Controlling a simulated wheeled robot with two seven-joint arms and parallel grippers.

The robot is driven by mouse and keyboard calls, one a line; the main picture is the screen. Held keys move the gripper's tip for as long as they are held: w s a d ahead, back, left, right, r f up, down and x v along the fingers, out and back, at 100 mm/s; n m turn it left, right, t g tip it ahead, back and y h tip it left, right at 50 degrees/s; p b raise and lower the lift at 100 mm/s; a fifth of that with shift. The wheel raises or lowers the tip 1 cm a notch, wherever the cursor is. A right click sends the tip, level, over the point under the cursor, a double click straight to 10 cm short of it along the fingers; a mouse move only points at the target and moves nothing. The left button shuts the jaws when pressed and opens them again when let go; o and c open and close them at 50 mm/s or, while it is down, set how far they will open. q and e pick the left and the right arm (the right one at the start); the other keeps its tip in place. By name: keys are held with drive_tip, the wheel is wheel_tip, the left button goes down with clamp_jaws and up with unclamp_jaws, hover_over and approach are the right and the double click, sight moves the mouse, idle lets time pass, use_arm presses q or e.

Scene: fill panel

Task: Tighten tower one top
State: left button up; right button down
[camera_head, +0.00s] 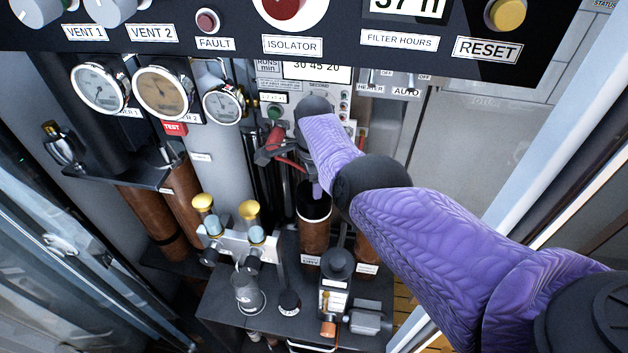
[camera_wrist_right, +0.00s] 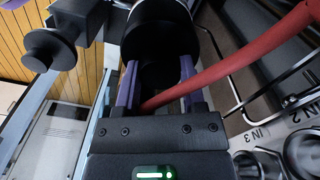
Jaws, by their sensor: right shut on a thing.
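My right arm comes in from the right, and its gripper (camera_head: 315,188) points down at the mouth of a brown tower (camera_head: 314,232) in the middle. In the right wrist view, the two purple fingers of the gripper (camera_wrist_right: 158,85) stand on either side of a black round top (camera_wrist_right: 160,35) and are shut on it. The hand and forearm partly hide the tower's upper end in the head view. I cannot read which tower number this is. My left gripper is not in view.
Other brown towers stand at the left (camera_head: 182,200) and just right behind my arm (camera_head: 366,248). Gold-capped valves (camera_head: 249,210) stand close on the left. Red hose (camera_wrist_right: 235,62) crosses beside the fingers. The labelled panel (camera_head: 345,42) overhangs above.

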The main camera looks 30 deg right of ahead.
drive_tip(key=shift+m, duration=1.1)
drive_tip(key=shift+c, duration=0.8)
unclamp_jaws()
wheel_tip(320, 180, up, 10)
drive_tip(key=p, duration=0.5)
drive_tip(key=shift+f, duration=0.25)
drive_tip(key=shift+r, duration=0.2)
